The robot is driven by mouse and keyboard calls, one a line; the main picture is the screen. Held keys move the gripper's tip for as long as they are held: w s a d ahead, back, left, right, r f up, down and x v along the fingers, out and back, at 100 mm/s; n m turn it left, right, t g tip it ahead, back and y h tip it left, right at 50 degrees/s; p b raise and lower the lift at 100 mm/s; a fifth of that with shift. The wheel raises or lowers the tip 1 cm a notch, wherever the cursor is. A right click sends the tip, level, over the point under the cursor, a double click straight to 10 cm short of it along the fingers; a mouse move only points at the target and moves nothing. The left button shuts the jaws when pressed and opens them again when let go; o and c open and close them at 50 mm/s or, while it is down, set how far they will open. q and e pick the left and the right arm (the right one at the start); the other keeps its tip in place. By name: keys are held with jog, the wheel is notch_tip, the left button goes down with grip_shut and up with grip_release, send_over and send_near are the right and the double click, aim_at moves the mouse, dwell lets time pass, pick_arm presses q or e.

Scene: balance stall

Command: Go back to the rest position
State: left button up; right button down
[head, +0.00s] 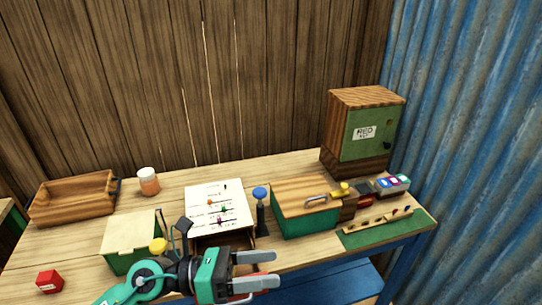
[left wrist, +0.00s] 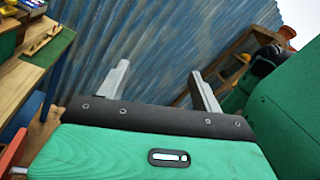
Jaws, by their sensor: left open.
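My left gripper (head: 256,272) reaches in from the bottom of the head view, in front of the workbench (head: 315,262). Its two fingers are apart with nothing between them. In the left wrist view the gripper (left wrist: 160,88) shows two grey fingers spread apart, with the blue corrugated wall beyond them. My right gripper does not show in the head view.
On the bench stand a wooden tray (head: 75,198), a jar (head: 148,182), a red block (head: 49,281), green boxes (head: 130,250) (head: 303,222), a white panel (head: 219,208), a blue-topped post (head: 261,212) and a cabinet (head: 362,135). Blue corrugated metal (head: 470,150) borders the right.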

pick_arm(q)
jog(key=w+a+r+n+t+y, duration=0.25)
jog(key=w+a+n+t, duration=0.2)
jog(key=n+t, duration=0.6)
jog(key=w+a+r+n+t+y, duration=0.25)
jog(key=a+n+t+y, duration=0.35)
jog(key=n, duration=0.7)
jog(key=s+a+f+n+g+y, duration=0.1)
jog(key=a+f+n+g+y, duration=0.1)
jog(key=a+f+n+y, duration=0.45)
jog(key=a+f+n+g+y, duration=0.2)
jog(key=a+f+n+y, duration=0.2)
jog(key=f+n, duration=0.6)
jog(key=s+f+n+g, duration=0.5)
jog(key=s+f+g, duration=0.75)
jog(key=s, duration=0.55)
notch_tip(320, 180, down, 33)
jog(key=s, duration=0.1)
jog(key=s+a+f, duration=0.1)
jog(key=s+f, duration=0.8)
jog(key=f, duration=0.1)
jog(key=s+a+f, duration=0.2)
jog(key=s+f, duration=0.7)
jog(key=s, duration=0.1)
jog(key=shift+a+f+g, duration=0.3)
jog(key=shift+f, duration=0.05)
